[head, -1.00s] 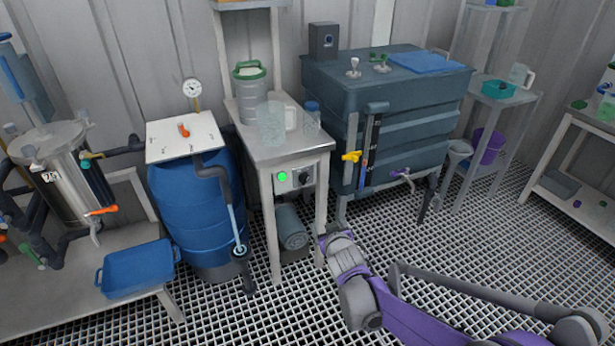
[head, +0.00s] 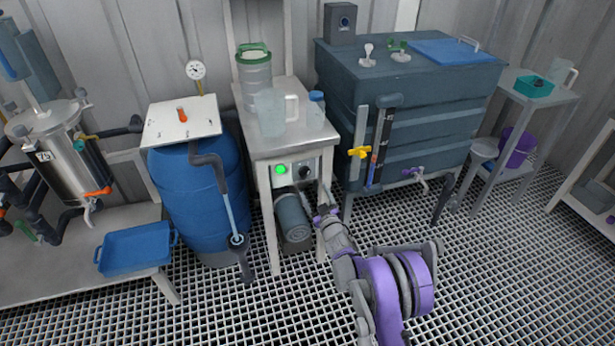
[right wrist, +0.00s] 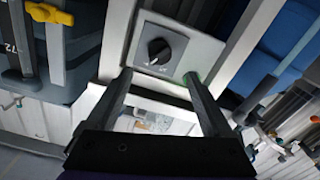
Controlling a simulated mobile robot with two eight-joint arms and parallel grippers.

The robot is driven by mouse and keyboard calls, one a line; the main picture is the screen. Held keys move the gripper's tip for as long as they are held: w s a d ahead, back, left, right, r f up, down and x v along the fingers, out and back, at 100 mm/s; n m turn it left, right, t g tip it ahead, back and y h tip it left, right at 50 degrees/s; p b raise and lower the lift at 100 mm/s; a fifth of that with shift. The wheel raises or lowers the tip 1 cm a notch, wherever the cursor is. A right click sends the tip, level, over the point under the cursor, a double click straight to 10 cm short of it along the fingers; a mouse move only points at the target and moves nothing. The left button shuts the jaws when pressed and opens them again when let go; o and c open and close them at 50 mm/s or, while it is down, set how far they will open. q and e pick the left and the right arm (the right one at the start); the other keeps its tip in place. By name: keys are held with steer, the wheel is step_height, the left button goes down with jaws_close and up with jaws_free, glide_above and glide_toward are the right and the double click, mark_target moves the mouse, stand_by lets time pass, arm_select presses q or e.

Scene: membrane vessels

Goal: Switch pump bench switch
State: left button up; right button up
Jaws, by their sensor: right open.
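The pump bench (head: 300,143) is a narrow metal table with a grey control panel under its top. The panel holds a lit green lamp (head: 281,169) and a black rotary switch (head: 304,171). In the right wrist view the switch (right wrist: 158,51) is a round black knob with a pale pointer mark on a grey plate (right wrist: 176,50). My right gripper (head: 318,197) is just below and right of the panel. Its open fingers (right wrist: 158,77) point at the plate, with the knob ahead between them, apparently untouched. The lamp is mostly hidden behind a finger there. My left gripper is out of view.
A grey pump (head: 293,218) lies under the bench. A jug (head: 270,113), a green-lidded canister (head: 254,75) and a blue-capped bottle (head: 316,108) stand on top. A blue barrel (head: 200,200) is left; a dark tank (head: 430,110) with a yellow valve (head: 359,152) is right.

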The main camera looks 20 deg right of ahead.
mark_target(306, 176)
steer(key=w, duration=0.9)
steer(key=shift+w+a+b, duration=0.15)
steer(key=shift+b, duration=0.25)
steer(key=shift+c, duration=0.2)
jaws_close()
steer(key=n+b, duration=0.1)
steer(key=n, duration=1)
steer(key=shift+n+b, duration=0.3)
steer(key=shift+n, duration=0.1)
